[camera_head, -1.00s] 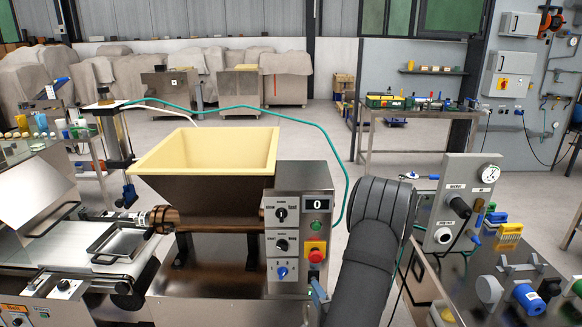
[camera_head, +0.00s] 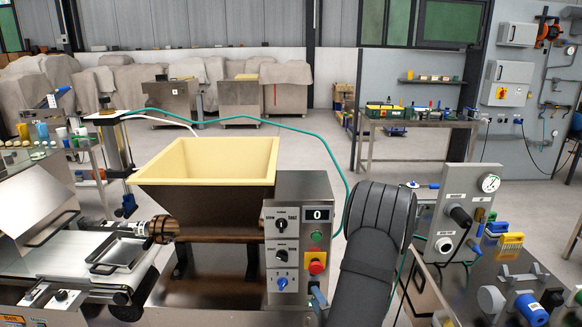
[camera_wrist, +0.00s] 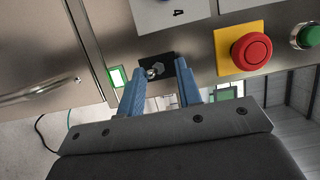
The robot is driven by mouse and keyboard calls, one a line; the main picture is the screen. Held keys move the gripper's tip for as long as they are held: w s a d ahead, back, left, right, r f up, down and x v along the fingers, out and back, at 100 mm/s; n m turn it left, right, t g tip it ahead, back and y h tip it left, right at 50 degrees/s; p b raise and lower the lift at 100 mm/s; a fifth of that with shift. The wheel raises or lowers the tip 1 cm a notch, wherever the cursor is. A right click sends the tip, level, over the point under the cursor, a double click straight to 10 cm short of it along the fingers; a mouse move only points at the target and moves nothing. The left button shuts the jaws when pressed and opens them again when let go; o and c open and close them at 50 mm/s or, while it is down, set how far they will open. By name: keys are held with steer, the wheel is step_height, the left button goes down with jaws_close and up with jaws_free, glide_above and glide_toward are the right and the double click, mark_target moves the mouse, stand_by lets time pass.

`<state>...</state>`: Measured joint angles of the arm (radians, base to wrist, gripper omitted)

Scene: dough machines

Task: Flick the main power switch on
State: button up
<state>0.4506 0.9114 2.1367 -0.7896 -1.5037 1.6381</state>
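The control panel (camera_head: 299,235) on the dough machine has a display reading 0, several knobs and a red stop button (camera_head: 316,263). In the wrist view, a small metal toggle switch (camera_wrist: 155,70) sits on a black plate at the panel's edge. My gripper (camera_wrist: 161,77) has its two blue fingers apart, one on each side of the toggle; I cannot tell if either touches it. It holds nothing. In the head view my gripper (camera_head: 318,297) is at the panel's lower right, and my dark wrist hides part of that edge and the switch.
The red button on its yellow plate (camera_wrist: 243,50) and a green button (camera_wrist: 307,36) lie right of the fingers in the wrist view. A small green-bordered square (camera_wrist: 117,76) is left of them. A workbench with a gauge panel (camera_head: 458,215) stands right of my arm.

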steer(key=shift+r, duration=0.45)
steer(key=shift+s+f, duration=0.25)
steer(key=shift+s, duration=0.15)
steer(key=shift+s, duration=2.9)
steer(key=v, duration=1.7)
steer(key=shift+s+d, duration=0.15)
steer(key=x, duration=1.1)
